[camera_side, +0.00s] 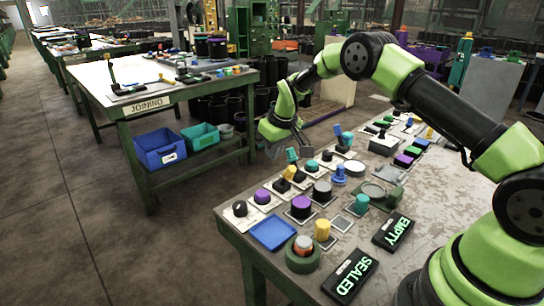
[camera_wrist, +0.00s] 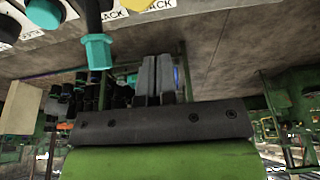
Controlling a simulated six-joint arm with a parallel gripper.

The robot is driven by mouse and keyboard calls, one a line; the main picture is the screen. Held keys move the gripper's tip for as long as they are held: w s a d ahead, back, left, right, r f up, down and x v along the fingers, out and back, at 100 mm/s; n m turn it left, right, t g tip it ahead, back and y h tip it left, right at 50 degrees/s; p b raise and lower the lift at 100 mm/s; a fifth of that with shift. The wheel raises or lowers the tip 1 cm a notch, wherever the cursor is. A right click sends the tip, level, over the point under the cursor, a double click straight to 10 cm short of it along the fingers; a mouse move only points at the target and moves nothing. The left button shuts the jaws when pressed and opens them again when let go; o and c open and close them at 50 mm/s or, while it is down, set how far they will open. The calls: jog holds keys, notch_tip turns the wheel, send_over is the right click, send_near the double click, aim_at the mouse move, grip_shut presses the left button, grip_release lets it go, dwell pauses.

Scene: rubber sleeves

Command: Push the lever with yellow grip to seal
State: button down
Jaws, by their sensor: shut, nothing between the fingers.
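In the side view, the lever with the yellow grip (camera_side: 290,172) stands among the controls near the far left edge of the bench. A lever with a teal grip (camera_side: 292,155) stands just behind it. My gripper (camera_side: 288,147) is above and beyond them, near the bench's far edge, apart from the yellow grip. In the wrist view, the grey fingers of my gripper (camera_wrist: 158,62) are together and empty. A teal grip (camera_wrist: 98,50) hangs at upper left there, and part of a yellow piece (camera_wrist: 135,4) shows at the top; I cannot tell if it is the yellow grip.
Buttons and knobs crowd the bench, including a purple button (camera_side: 301,205) and a blue tray (camera_side: 272,232). Two signs read EMPTY (camera_side: 393,231) and SEALED (camera_side: 350,275), both with lit green letters. Another bench (camera_side: 150,95) stands behind, with clear floor between.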

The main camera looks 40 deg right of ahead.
jog(key=shift+r, duration=2.9)
jog(key=s+a+r+m+t, duration=0.1)
jog(key=s+a+r, duration=0.2)
jog(key=s+r, duration=0.5)
jog(key=s+a+r+m+t, duration=0.1)
jog(key=s+a+r, duration=0.2)
jog(key=s+r, duration=0.45)
jog(key=s+a+m+t+y, duration=0.1)
jog(key=s+a, duration=0.1)
jog(key=s, duration=0.6)
jog(key=s+a+r+m+y, duration=0.1)
jog(key=s+a, duration=0.1)
jog(key=s, duration=0.6)
jog(key=shift+s+t, duration=0.3)
jog(key=shift+t, duration=0.1)
